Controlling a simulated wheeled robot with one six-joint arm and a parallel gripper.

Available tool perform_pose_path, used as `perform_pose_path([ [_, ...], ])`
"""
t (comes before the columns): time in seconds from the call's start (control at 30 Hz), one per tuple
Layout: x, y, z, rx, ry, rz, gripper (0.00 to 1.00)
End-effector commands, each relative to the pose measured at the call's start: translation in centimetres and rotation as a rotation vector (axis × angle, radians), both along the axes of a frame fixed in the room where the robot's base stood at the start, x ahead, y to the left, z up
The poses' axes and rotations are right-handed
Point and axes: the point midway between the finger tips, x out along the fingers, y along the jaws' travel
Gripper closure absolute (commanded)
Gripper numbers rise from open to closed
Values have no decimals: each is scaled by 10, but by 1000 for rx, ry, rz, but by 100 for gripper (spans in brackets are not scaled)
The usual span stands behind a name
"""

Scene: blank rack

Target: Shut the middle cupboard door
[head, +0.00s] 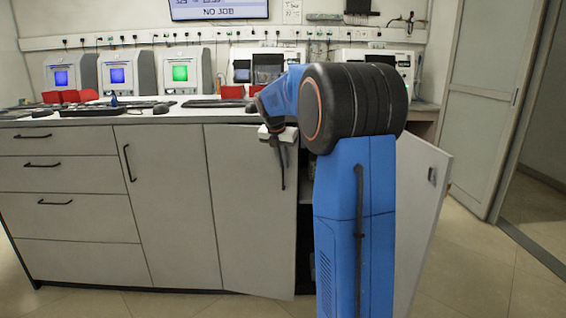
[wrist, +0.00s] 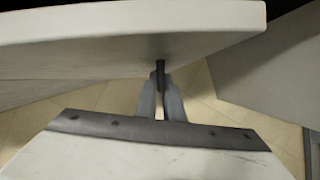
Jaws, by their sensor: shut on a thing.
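The middle cupboard door (head: 245,215) is a light grey panel in the head view. It stands a little ajar, its lower edge slanting out from the cabinet and a dark gap at its right side. Its dark bar handle (head: 283,178) is near the right edge. My gripper (head: 281,146) is at the handle's upper part. In the wrist view, the door's top edge (wrist: 120,28) crosses the picture, and my gripper's fingers (wrist: 160,84) are closed around the dark handle (wrist: 160,68). Much of the handle is hidden there.
The right cupboard door (head: 428,205) stands wide open, partly behind my blue arm. A closed door (head: 165,200) and drawers (head: 62,175) are to the left. The worktop (head: 180,115) carries keyboards and red bins. Floor is clear at the right.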

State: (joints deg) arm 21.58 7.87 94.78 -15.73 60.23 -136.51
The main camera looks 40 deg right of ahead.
Motion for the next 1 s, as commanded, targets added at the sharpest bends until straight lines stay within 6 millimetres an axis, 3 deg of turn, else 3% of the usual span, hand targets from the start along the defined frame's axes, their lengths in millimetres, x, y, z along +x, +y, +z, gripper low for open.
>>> perform_pose_path([
  [0.5, 46, -50, 1, 0, -2, -1, 100],
  [0.93, 53, -56, 2, -4, -7, 1, 100],
  [0.97, 53, -56, 2, -4, -8, 1, 84],
  [1.0, 53, -56, 2, -4, -7, 1, 75],
])
